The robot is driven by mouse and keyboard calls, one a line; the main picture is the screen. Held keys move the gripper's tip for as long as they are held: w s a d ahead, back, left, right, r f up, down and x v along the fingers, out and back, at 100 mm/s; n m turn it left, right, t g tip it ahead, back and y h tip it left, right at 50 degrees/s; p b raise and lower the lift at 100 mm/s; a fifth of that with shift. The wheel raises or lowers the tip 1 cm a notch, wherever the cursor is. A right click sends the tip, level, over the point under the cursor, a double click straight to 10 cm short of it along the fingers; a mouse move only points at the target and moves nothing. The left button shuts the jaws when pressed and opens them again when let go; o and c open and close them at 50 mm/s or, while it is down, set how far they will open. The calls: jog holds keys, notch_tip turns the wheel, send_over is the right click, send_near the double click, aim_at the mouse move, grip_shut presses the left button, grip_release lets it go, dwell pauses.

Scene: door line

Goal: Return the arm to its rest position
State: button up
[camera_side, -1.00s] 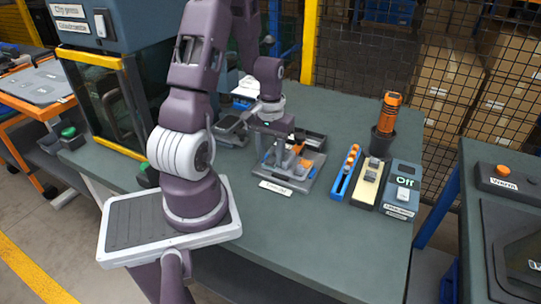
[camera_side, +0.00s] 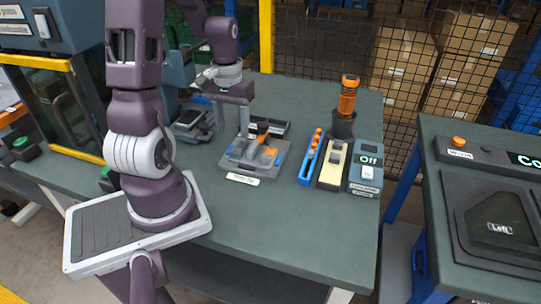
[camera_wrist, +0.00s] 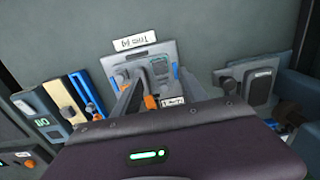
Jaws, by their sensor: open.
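My gripper (camera_side: 231,124) is open, with its two fingers pointing down above the workbench (camera_side: 290,225). It hangs up and to the left of the grey jig (camera_side: 235,157), whose label seems to read "Trim jig", and looks clear of it. In the wrist view my gripper (camera_wrist: 157,88) shows two spread fingers with nothing clearly held between them. The jig (camera_wrist: 183,52) lies beyond them, partly hidden by the fingers and hand. Orange and blue parts show on the jig.
Right of the jig are a blue rail (camera_side: 306,172), a cream-topped block (camera_side: 333,168), a switch box reading "Off" (camera_side: 366,172) and an orange-handled tool (camera_side: 348,95) in a dark cup. A glass-fronted cabinet (camera_side: 50,105) stands at left. The bench front is clear.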

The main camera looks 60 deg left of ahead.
jog(key=w+d+r+m+t+y, duration=0.15)
jog(key=d+r+m, duration=0.25)
jog(key=d+r, duration=0.55)
jog(key=s+d+r+m+t+h, duration=0.1)
jog(key=s+d+r+m+t, duration=0.3)
jog(key=s+d+r, duration=0.3)
jog(key=s+d+m, duration=0.1)
jog(key=d, duration=0.4)
jog(key=shift+d+r, duration=0.2)
jog(key=shift+d, duration=0.15)
jog(key=shift+h, duration=0.25)
